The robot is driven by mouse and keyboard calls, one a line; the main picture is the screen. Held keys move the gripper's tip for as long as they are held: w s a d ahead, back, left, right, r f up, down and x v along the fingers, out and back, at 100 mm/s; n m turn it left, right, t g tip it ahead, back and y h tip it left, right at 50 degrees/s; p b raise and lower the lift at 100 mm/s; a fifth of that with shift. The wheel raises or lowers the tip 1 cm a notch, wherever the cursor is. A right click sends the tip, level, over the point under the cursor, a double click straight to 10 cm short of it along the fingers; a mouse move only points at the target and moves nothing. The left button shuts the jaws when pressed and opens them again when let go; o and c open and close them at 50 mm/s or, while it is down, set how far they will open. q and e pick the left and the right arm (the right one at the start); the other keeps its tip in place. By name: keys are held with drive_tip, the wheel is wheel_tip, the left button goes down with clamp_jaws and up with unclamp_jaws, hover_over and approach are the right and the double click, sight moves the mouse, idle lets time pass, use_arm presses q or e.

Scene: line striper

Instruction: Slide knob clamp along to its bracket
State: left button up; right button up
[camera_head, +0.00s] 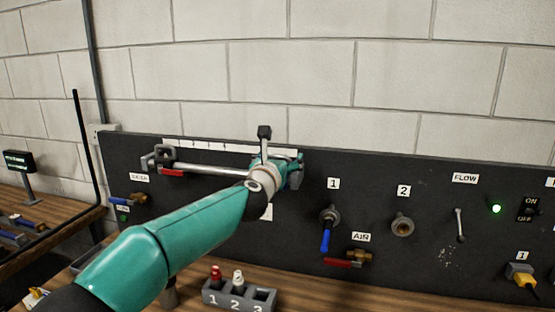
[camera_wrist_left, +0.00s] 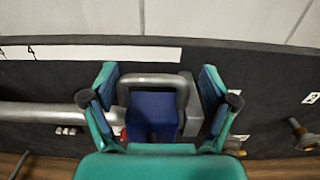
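A grey rail (camera_head: 212,169) runs along the dark panel under a white scale strip; it also shows in the wrist view (camera_wrist_left: 50,113). A grey bracket (camera_head: 162,155) with a red handle below it (camera_head: 172,172) is at the rail's left end. My left gripper (camera_head: 289,167) is at the rail's right end and hides much of it. In the wrist view, its open teal fingers stand on both sides of a blue block (camera_wrist_left: 152,112), apparently the knob clamp, and a grey looped bracket (camera_wrist_left: 188,95). A gap shows beside the left finger. My right gripper is not in view.
Right of the rail, the panel carries a blue-handled valve (camera_head: 327,229), a red-handled air valve (camera_head: 350,260), a round fitting (camera_head: 403,226) and a flow lever (camera_head: 460,225). A grey holder (camera_head: 226,296) with red and white pieces stands on the wooden bench below.

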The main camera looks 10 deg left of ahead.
use_arm(q)
drive_tip(key=s, duration=1.2)
drive_tip(key=shift+a, duration=0.2)
drive_tip(key=shift+f, duration=0.15)
